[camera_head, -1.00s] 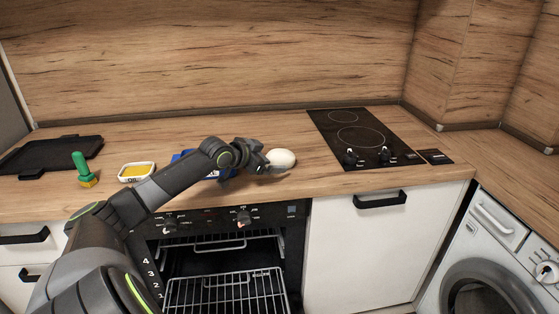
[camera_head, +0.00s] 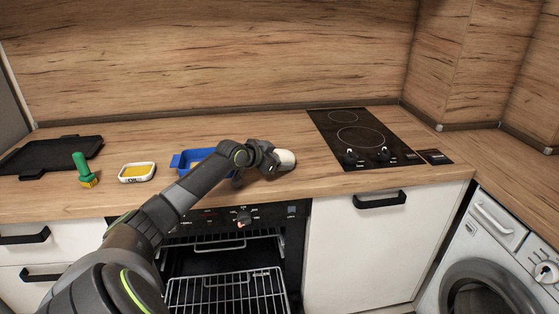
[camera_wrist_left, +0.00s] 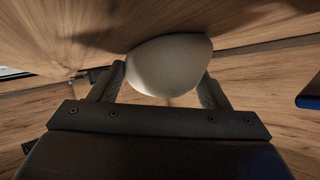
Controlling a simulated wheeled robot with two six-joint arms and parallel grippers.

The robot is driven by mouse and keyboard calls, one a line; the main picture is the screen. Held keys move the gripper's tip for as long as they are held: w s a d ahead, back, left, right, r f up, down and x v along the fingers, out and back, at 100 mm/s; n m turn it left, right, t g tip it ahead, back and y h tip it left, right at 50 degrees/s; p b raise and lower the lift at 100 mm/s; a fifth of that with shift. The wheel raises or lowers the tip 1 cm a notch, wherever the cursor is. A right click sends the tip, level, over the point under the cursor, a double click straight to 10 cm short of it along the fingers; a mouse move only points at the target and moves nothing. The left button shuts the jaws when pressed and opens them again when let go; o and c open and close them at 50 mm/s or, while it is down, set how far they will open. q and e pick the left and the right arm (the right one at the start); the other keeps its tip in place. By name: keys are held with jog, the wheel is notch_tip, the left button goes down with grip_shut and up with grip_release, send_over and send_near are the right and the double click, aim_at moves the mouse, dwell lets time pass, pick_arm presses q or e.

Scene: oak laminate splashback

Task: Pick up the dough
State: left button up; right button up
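The dough (camera_head: 286,159) is a smooth pale rounded lump on the wooden counter, left of the hob. Its left part is hidden by my left gripper (camera_head: 274,163) in the head view. In the left wrist view the dough (camera_wrist_left: 168,62) sits between the tips of the two fingers of my left gripper (camera_wrist_left: 163,80), close to both. The fingers are spread about as wide as the dough, and I see no clear squeeze on it. My right gripper is in neither view.
A blue tray (camera_head: 176,161) lies behind my left arm. A white dish with yellow contents (camera_head: 136,172), a green-handled brush (camera_head: 81,168) and a black griddle pan (camera_head: 50,152) are further left. The black hob (camera_head: 360,138) is to the right. The oven below is open.

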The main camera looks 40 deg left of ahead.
pick_arm(q)
jog(key=c, duration=0.5)
jog(key=shift+o, duration=0.2)
